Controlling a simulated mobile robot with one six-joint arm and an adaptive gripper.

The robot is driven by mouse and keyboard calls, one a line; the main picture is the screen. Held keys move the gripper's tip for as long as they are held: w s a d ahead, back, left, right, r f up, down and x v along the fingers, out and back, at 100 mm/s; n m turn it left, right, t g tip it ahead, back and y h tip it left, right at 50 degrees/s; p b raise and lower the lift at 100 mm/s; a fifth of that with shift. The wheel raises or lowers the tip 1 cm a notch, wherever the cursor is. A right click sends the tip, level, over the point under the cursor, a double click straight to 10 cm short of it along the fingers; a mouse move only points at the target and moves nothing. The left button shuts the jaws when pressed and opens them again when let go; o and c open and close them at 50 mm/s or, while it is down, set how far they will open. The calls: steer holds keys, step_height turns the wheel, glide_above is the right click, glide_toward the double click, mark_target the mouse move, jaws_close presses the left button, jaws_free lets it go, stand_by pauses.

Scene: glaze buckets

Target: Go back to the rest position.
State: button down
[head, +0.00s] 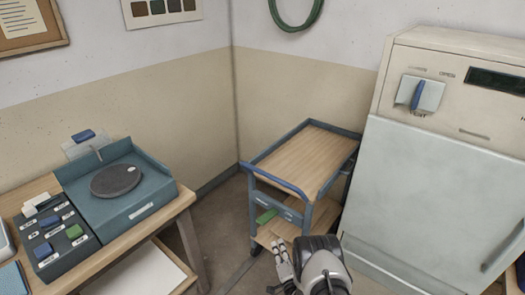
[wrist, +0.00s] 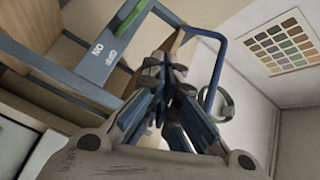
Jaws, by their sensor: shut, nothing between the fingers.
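My gripper (wrist: 165,62) is shut and empty in the wrist view, its dark fingers together in the middle of the picture. In the head view my gripper (head: 288,250) shows at the bottom centre, in front of the lower part of the cart. The cart (head: 301,158) has blue-grey rails and a bare wooden top. It also shows at a slant in the wrist view (wrist: 75,62), behind the fingers. From these views I cannot tell whether the fingers touch the cart.
A cream cabinet (head: 430,190) with a blue lever (head: 417,95) stands close on the right. A bench on the left bears a dark turntable (head: 115,180) and a dark box with blue and green blocks (head: 53,236). A green piece (head: 266,216) is low on the cart. Floor shows between bench and cart.

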steer(key=w+d+r+n+g+h, duration=0.15)
steer(key=w+r, duration=0.25)
steer(key=r, duration=0.5)
steer(key=w+d+r+n+g, duration=0.1)
steer(key=w+r+n+g, duration=0.1)
steer(key=w+r, duration=0.5)
steer(key=s+d+r+n+g+h, duration=0.1)
steer(key=s+r, duration=0.4)
steer(key=r, duration=0.4)
steer(key=s+d+r+n+g+h, duration=0.1)
steer(key=s+d+r+g, duration=0.1)
steer(key=s+r, duration=0.5)
steer(key=s+d+r+n+g, duration=0.1)
steer(key=s+r+g, duration=0.1)
steer(key=s+r, duration=0.55)
steer(key=s+d+r+n+g, duration=0.15)
steer(key=s+r, duration=0.25)
steer(key=s, duration=0.7)
steer(key=s+n+g, duration=0.2)
steer(key=s+n, duration=0.1)
steer(key=s, duration=1.7)
steer(key=shift+f+g, duration=0.4)
steer(key=shift+f, duration=0.05)
steer(key=shift+a+h, duration=0.1)
steer(key=shift+h, duration=0.15)
